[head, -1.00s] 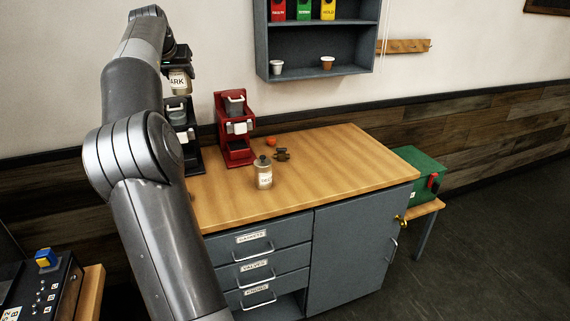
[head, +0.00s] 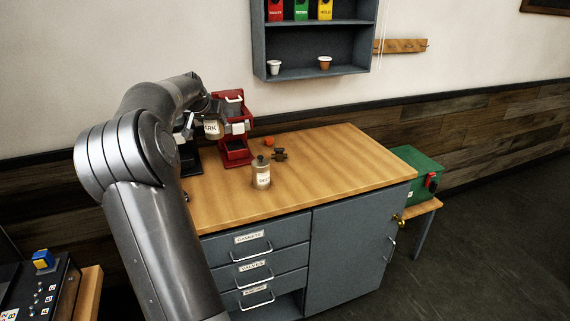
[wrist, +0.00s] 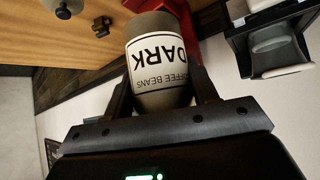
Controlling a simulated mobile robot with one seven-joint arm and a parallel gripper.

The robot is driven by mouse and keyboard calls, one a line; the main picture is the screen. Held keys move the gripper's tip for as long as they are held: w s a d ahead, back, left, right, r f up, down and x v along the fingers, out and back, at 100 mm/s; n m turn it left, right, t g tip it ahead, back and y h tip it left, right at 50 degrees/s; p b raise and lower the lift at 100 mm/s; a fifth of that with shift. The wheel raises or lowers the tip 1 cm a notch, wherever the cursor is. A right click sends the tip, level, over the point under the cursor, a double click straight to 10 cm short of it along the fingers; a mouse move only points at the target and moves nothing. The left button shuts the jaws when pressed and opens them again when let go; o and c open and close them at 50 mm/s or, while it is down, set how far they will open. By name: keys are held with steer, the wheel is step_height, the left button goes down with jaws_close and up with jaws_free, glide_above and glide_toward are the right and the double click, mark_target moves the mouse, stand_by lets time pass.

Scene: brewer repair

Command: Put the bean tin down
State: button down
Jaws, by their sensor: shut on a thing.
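The bean tin (head: 212,129) has a white label reading "DARK"; the wrist view shows "COFFEE BEANS DARK" on it (wrist: 160,58). My gripper (wrist: 155,85) is shut on the tin, with a finger on each side of it. In the head view my gripper (head: 207,112) holds the tin above the back left of the wooden counter (head: 320,165), in front of the brewers. In that view the arm partly hides the gripper. The tin's far end runs close to the top of the wrist view.
A red brewer (head: 236,150) and a black brewer (head: 190,158) stand at the counter's back left. A labelled jar (head: 261,173), a small dark metal part (head: 279,154) and an orange round thing (head: 268,141) stand nearby. The counter's right half is clear.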

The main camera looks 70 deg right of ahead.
glide_above(222, 188)
step_height(222, 188, down, 21)
steer(key=shift+w+d+r, duration=0.1)
stand_by(0.4)
steer(key=c, duration=0.6)
jaws_free()
steer(key=shift+o, duration=0.2)
steer(key=shift+a+r, duration=0.2)
steer(key=v, duration=1.1)
steer(key=shift+a+r, duration=0.2)
